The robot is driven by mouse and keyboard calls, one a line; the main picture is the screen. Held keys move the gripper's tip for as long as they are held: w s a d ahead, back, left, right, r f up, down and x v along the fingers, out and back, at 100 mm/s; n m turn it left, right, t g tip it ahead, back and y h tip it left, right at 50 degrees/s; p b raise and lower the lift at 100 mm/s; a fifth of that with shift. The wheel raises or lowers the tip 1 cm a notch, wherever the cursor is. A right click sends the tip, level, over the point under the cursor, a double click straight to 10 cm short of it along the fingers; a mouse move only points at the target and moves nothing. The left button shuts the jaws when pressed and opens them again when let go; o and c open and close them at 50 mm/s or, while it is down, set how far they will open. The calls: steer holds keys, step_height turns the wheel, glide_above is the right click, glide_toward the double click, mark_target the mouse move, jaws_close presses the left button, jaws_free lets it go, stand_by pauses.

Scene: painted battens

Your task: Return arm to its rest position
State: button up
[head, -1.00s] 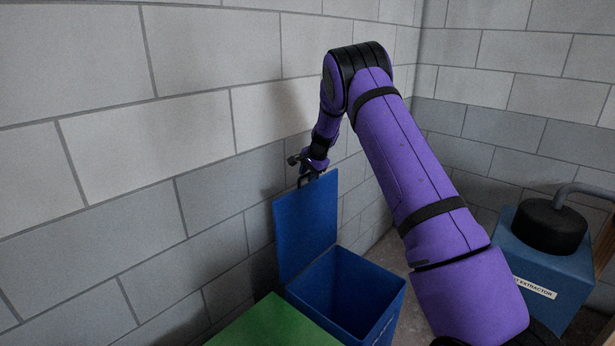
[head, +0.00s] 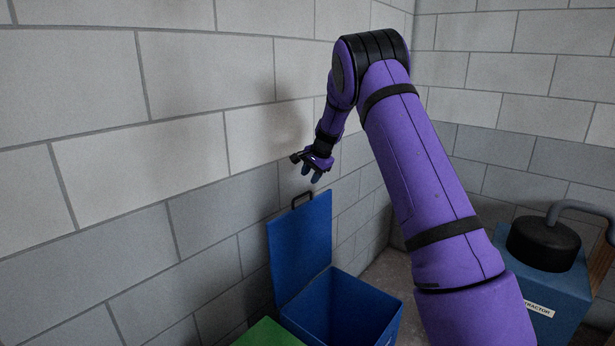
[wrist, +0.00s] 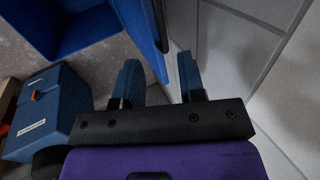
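My gripper (head: 312,175) is in the middle of the head view, above the raised lid of a blue bin and apart from its black handle. In the wrist view my gripper (wrist: 158,82) has its two blue fingers spread, with nothing held between them. The blue lid (head: 300,245) stands upright with the black handle (head: 302,198) on its top edge. The blue bin (head: 345,300) is open and looks empty as far as its inside shows. The lid edge (wrist: 138,25) and the bin (wrist: 75,30) also show in the wrist view.
A grey block wall (head: 120,180) runs close behind the lid and my gripper. A green surface (head: 268,335) is at the bottom edge. A blue extractor unit (head: 555,290) with a black top and grey hose stands at the right. The air above the bin is clear.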

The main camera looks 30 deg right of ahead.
steer(key=s+a+r+n, duration=0.3)
steer(key=s+a+r, duration=0.2)
steer(key=s+r, duration=0.6)
steer(key=s+a+r+n, duration=0.3)
steer(key=s+a+r, duration=0.45)
steer(key=s, duration=0.65)
steer(key=s+a+n+h, duration=0.1)
steer(key=s+a+n, duration=0.2)
steer(key=s, duration=2.5)
steer(key=n, duration=0.4)
steer(key=shift+s+a+n+t+h, duration=0.2)
steer(key=shift+s+n+t+h, duration=0.1)
steer(key=shift+s+t+h, duration=0.1)
